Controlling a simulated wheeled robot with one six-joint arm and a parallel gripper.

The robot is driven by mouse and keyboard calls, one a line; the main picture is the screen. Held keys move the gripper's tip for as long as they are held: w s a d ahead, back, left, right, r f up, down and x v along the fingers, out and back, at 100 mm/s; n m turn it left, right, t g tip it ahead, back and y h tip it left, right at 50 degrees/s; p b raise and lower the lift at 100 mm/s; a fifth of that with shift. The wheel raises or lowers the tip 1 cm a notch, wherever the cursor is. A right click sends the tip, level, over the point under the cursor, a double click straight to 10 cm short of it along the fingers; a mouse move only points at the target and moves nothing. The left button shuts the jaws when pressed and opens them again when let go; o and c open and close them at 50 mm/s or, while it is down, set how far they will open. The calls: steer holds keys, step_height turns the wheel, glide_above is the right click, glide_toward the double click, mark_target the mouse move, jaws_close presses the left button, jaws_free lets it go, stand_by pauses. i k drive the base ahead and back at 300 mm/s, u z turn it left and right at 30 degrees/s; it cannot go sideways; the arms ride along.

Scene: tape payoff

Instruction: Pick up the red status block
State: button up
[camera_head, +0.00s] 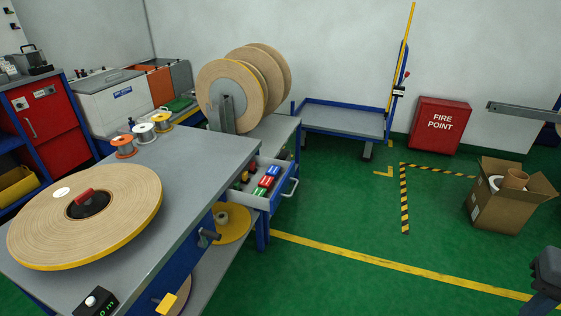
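An open drawer (287,190) sticks out under the end of the grey bench (210,165), near the middle of the view. In it lie small labelled blocks in a row: a red block (266,181) sits between a green block (259,191) and a blue block (273,171). The label on the red block is too small to read. More small coloured items lie in the drawer's left part, partly hidden by the bench edge. My gripper is not clearly in view; a dark grey part shows at the lower right edge, and I cannot tell what it is.
A large tape reel (130,205) with a red piece at its hub lies on the bench. Several spools stand behind it. A blue cart (340,120), a red fire point box (438,126) and a cardboard box (497,211) stand beyond. Green floor right of the drawer is clear.

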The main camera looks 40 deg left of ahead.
mark_target(252, 170)
steer(key=u, duration=0.1)
steer(key=i, duration=0.6)
steer(key=u, duration=1)
steer(key=i, duration=0.9)
steer(key=u, duration=0.2)
